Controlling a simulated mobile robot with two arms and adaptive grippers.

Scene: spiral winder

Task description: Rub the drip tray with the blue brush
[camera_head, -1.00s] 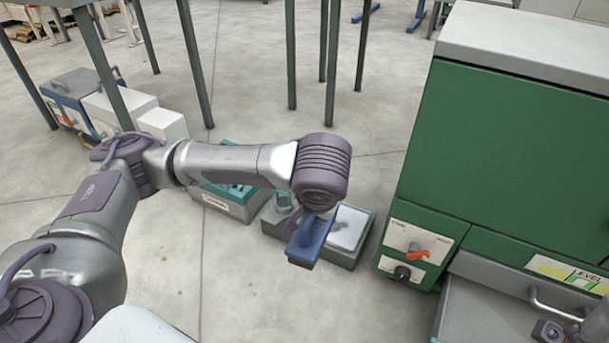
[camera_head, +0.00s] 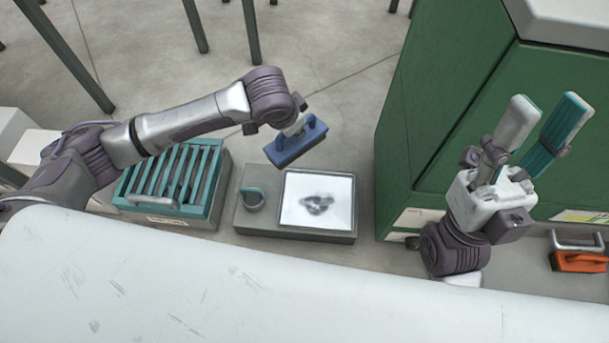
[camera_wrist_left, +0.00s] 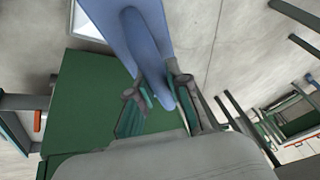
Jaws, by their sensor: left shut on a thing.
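The blue brush (camera_head: 297,143) hangs in the air above and behind the drip tray. My left gripper (camera_head: 296,124) is shut on its handle; the arm partly hides the fingers. In the left wrist view the brush (camera_wrist_left: 120,22) reaches up from between the fingers. The drip tray appears to be the white panel (camera_head: 336,213) with a dark smudge at its middle, set in a grey base (camera_head: 262,226). The brush is apart from the panel. My right gripper (camera_head: 547,117) is open and empty, pointing up in front of the green cabinet.
A teal slatted rack (camera_head: 170,183) stands left of the base. The green cabinet (camera_head: 455,110) rises at the right. An orange-handled item (camera_head: 580,262) lies at far right. A white surface (camera_head: 200,290) fills the front.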

